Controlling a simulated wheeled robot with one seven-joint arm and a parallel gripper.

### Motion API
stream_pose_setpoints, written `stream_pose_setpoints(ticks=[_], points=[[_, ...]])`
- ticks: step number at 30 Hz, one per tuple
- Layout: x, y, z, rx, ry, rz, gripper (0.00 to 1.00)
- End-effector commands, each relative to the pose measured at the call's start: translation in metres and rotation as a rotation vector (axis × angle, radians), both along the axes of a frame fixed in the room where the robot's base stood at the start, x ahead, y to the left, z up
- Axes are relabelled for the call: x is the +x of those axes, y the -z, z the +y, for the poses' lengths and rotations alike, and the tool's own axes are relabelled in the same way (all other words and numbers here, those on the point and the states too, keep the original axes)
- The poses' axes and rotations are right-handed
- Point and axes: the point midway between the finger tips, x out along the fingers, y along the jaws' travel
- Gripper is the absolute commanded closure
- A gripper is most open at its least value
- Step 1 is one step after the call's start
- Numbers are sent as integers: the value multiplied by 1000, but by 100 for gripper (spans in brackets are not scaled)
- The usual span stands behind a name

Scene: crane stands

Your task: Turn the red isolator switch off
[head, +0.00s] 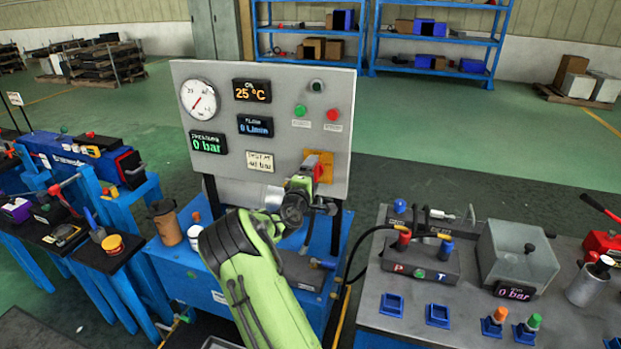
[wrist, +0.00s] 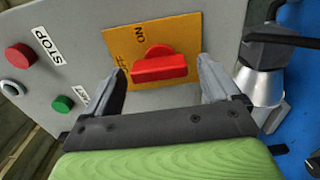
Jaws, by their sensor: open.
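The red isolator switch (wrist: 160,70) is on a yellow plate (wrist: 116,42) on the grey panel. In the wrist view its bar lies nearly level, with a rounded hub above it and the ON mark above that. A second mark at the left is partly hidden by a finger. In the head view the red switch (head: 319,172) shows just past my wrist. My gripper (wrist: 164,72) is open, one finger at each side of the bar, with gaps showing. I cannot tell how deep the fingertips reach around it.
The panel carries a red STOP button (wrist: 20,56), a green button (wrist: 62,104), a gauge (head: 198,99) and displays. A grey-silver fitting (wrist: 262,85) is close to the right finger. A bench (head: 400,338) with a hydraulic block stands at the right.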

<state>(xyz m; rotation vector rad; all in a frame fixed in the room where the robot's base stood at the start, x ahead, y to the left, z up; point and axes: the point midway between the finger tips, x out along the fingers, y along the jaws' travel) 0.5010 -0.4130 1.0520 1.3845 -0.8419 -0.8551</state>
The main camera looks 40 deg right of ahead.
Motion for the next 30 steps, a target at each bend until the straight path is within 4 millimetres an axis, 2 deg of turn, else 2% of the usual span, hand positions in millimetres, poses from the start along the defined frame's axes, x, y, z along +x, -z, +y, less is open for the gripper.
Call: stream_pose_setpoints(ticks=[5,15,18,22,30], points=[[-10,1,22,2,-3,1,11],[-53,2,108,1,-6,4,11],[-63,2,125,1,-5,3,11],[-71,1,138,0,-3,0,11],[-72,0,140,-1,-1,0,11]])
